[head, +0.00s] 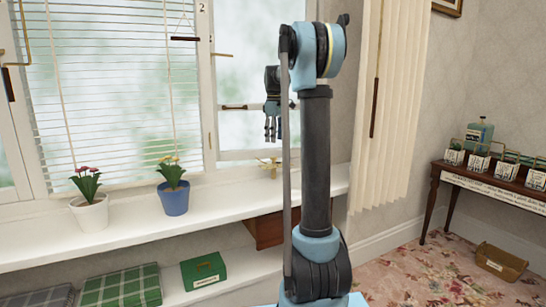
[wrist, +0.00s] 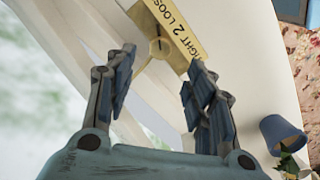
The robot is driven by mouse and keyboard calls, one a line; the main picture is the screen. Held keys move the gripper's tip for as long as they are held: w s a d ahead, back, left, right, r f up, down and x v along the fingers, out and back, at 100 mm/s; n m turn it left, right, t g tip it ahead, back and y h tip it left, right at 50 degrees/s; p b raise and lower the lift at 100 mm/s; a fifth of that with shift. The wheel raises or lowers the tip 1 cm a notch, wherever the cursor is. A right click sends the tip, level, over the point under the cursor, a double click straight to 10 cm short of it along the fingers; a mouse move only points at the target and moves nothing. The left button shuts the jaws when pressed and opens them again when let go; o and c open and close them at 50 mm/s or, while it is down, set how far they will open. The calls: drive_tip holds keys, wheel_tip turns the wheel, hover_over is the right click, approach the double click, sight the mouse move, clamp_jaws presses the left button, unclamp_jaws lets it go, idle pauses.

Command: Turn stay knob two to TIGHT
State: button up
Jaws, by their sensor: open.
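Stay knob two shows in the wrist view as a small brass knob (wrist: 158,47) beside a brass plate (wrist: 178,30) lettered TIGHT, 2 and LOOSE, with both ends of the lettering cut off or covered. A thin brass arm runs from the knob down and left. In the head view a small brass fitting (head: 269,165) sits on the white sill below the window. My gripper (wrist: 160,68) is open, with the knob showing between its spread fingers and no visible contact. In the head view my gripper (head: 271,136) hangs fingers down above the fitting.
A blue pot (head: 173,198) and a white pot (head: 90,213) with flowers stand on the sill (head: 130,224) to the left. A beige curtain (head: 392,110) hangs to the right. A wooden side table (head: 480,183) stands at the far right.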

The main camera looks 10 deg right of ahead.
sight(274, 157)
wheel_tip(274, 157, down, 9)
drive_tip(key=shift+r, duration=0.15)
idle(0.4)
drive_tip(key=c, duration=1.1)
